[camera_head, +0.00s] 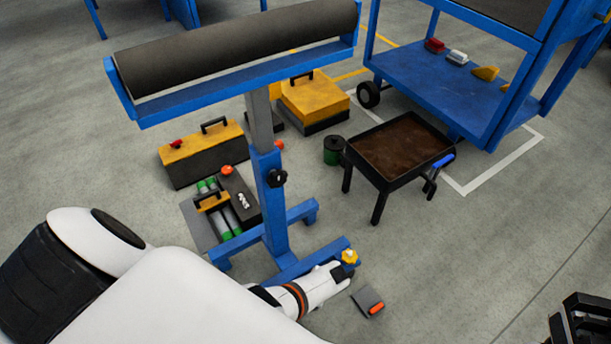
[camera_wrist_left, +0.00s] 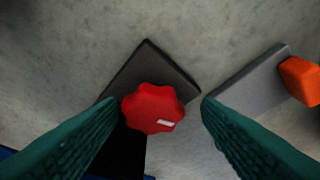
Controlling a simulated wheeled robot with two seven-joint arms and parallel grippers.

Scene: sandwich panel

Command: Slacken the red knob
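The red knob (camera_wrist_left: 153,108), lobed with a white mark on top, shows in the left wrist view in front of a dark plate (camera_wrist_left: 157,68). My left gripper (camera_wrist_left: 158,103) is open, its two green fingers on either side of the knob with a gap showing at the right; contact on the left cannot be told. In the head view my left arm reaches down beside the blue stand's foot and hides the knob and the left fingers. My right gripper (camera_head: 582,325) is at the bottom right corner, cut off by the frame edge.
A blue roller stand (camera_head: 278,225) rises by my left arm, with a yellow knob (camera_head: 349,257) at its foot. A grey plate with an orange block (camera_head: 376,308) lies nearby. Toolboxes (camera_head: 205,158), a black tray table (camera_head: 352,158) and a blue cart (camera_head: 435,85) stand beyond. Floor at right is clear.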

